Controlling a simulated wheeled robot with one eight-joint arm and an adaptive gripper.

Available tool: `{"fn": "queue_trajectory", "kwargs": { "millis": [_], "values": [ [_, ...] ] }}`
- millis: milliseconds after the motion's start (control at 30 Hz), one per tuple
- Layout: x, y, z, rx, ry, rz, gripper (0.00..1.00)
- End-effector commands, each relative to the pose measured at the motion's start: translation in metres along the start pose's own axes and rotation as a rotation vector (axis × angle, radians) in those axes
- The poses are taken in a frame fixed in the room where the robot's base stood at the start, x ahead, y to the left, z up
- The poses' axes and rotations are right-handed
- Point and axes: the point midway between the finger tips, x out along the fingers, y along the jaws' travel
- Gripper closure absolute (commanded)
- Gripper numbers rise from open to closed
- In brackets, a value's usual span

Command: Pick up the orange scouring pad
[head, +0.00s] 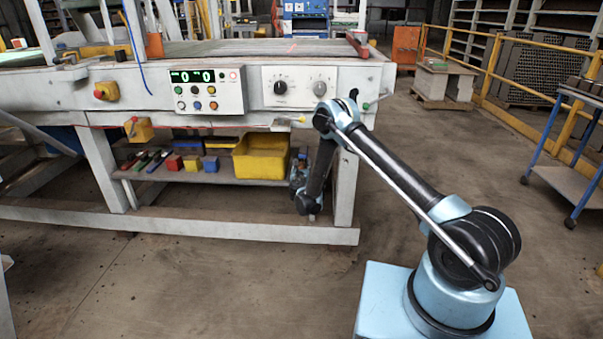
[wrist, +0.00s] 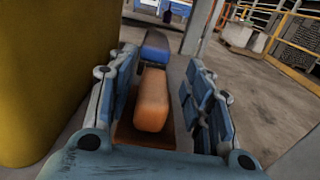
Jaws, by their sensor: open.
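The orange scouring pad (wrist: 152,100) shows in the wrist view as an orange block lying between the two fingers of my gripper (wrist: 160,95). The fingers are open, with a gap on the pad's right side and a smaller one on its left. In the head view my gripper (head: 298,172) is low at the right end of the shelf under the machine, beside the yellow bin. The pad cannot be made out in the head view; my gripper and arm cover that area.
A yellow bin (head: 261,158) stands close left of my gripper; its wall (wrist: 50,70) fills the wrist view's left side. A blue block (wrist: 155,45) lies just beyond the pad. A machine leg (head: 345,185) stands to the right. Several coloured blocks sit farther left on the shelf (head: 225,173).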

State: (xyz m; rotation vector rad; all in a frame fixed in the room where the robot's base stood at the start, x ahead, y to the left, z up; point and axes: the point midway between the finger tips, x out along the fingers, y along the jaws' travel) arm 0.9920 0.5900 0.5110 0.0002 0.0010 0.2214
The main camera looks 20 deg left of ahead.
Motion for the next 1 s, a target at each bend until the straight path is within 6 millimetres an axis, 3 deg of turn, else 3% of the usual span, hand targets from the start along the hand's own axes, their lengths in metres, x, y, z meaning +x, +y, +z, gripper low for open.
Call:
{"fn": "queue_trajectory", "kwargs": {
  "millis": [167, 367, 767, 1000],
  "values": [
    [-0.003, 0.009, 0.0, 0.0, 0.0, 0.009, 0.53],
    [-0.005, 0.015, 0.0, 0.0, 0.0, 0.014, 0.99],
    [-0.006, 0.018, 0.003, 0.0, 0.0, 0.017, 1.0],
    [-0.006, 0.018, 0.029, 0.0, 0.0, 0.017, 1.0]
  ]
}}
